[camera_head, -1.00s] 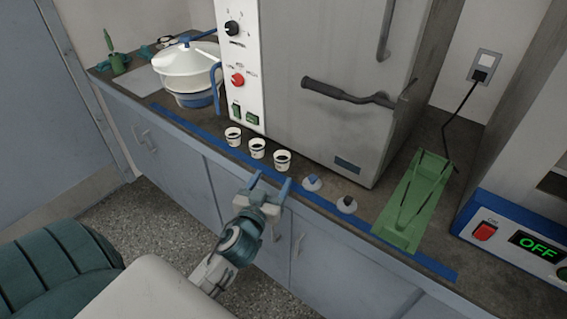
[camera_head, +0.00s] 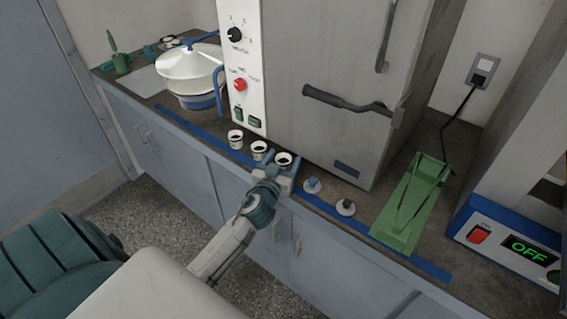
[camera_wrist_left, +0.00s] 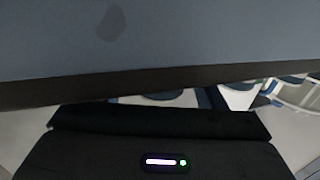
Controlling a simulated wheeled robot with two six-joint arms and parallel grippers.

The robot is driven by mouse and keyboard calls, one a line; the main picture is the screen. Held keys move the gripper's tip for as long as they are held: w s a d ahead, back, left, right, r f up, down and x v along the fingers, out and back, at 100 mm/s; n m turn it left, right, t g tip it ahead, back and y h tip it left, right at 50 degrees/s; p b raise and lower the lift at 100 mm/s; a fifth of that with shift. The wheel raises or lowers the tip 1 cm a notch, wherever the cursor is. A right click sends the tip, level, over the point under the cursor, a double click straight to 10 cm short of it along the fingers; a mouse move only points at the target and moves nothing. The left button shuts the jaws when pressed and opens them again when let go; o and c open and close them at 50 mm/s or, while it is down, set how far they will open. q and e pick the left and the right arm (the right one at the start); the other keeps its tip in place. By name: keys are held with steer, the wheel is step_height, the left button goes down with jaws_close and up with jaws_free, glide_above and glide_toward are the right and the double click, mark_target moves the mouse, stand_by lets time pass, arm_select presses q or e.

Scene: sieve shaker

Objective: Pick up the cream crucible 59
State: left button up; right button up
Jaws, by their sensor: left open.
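Three small cream crucibles with dark insides stand in a row on the dark bench top in the head view: a left one (camera_head: 236,139), a middle one (camera_head: 259,151) and a right one (camera_head: 284,159). Numbers on them are too small to read, so I cannot tell which is 59. My left gripper (camera_head: 283,165) is open, with its blue fingers on either side of the right crucible; I cannot tell whether they touch it. The middle crucible is close to the left finger. The wrist view does not clearly show the crucibles. My right gripper is not in view.
A grey oven (camera_head: 335,90) stands behind the crucibles. Two small lidded or knobbed pieces (camera_head: 312,185) (camera_head: 346,207) and a green stand (camera_head: 405,213) are to the right. A white and blue sieve pot (camera_head: 188,75) is at left. Blue tape (camera_head: 205,133) runs along the bench edge.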

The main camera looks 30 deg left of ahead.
arm_select(q)
steer(key=shift+w, duration=0.1)
steer(key=c, duration=1.1)
steer(key=shift+r, duration=0.1)
